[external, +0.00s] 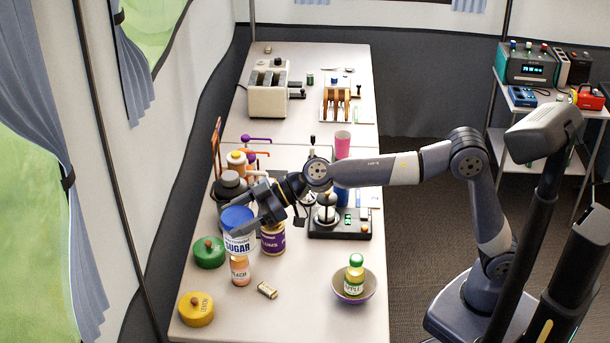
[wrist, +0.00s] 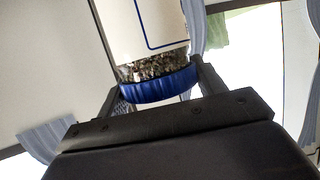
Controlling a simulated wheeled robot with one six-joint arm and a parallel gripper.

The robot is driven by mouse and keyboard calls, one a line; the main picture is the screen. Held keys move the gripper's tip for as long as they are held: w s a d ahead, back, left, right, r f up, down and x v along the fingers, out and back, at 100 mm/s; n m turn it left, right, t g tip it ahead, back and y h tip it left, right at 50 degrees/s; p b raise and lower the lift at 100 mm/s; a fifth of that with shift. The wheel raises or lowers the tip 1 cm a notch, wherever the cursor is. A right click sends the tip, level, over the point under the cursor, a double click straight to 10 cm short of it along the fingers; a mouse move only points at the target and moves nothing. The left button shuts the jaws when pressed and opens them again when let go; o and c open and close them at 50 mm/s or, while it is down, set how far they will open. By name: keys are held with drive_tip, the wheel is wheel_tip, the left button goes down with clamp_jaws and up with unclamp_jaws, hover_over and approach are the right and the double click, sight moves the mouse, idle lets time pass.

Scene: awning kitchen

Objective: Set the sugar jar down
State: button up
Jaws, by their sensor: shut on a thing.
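The sugar jar (external: 240,243) has a blue lid and a white label reading SUGAR. It is upright near the left side of the table (external: 310,310) in the external view. My gripper (external: 246,210) is shut on it at the blue lid, reaching in from the right. In the wrist view the blue lid (wrist: 158,86) sits between my two fingers (wrist: 160,92), with part of the clear body and label beyond it. The jar's base is partly hidden behind the peach bottle (external: 240,271), and I cannot tell whether it touches the table.
A plums jar (external: 272,240) stands close on the right. A green round container (external: 209,253) is at the left, a yellow one (external: 196,309) at the front left. A small tan block (external: 267,290) lies nearby. A bowl (external: 354,291) holds an apple bottle. The front middle is clear.

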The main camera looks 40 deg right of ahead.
drive_tip(key=w+d+m+t+h, duration=0.2)
drive_tip(key=w+d, duration=0.8)
drive_tip(key=d, duration=0.4)
drive_tip(key=w+d+m+t+h, duration=0.1)
drive_tip(key=w+d+m+t, duration=0.1)
drive_tip(key=w+d, duration=1)
drive_tip(key=w+d+m+t+h, duration=0.2)
drive_tip(key=d+m+t+h, duration=0.15)
drive_tip(key=d, duration=2.95)
drive_tip(key=shift+m, duration=0.35)
drive_tip(key=f+b, duration=0.1)
drive_tip(key=f, duration=0.8)
drive_tip(key=f+b, duration=0.1)
drive_tip(key=f, duration=0.8)
drive_tip(key=f+b, duration=0.1)
drive_tip(key=f, duration=0.9)
drive_tip(key=shift+w+a+b, duration=0.25)
drive_tip(key=shift+a+b, duration=0.05)
drive_tip(key=shift+b, duration=0.05)
drive_tip(key=shift+r, duration=0.1)
drive_tip(key=o, duration=1.6)
drive_tip(key=shift+c, duration=0.2)
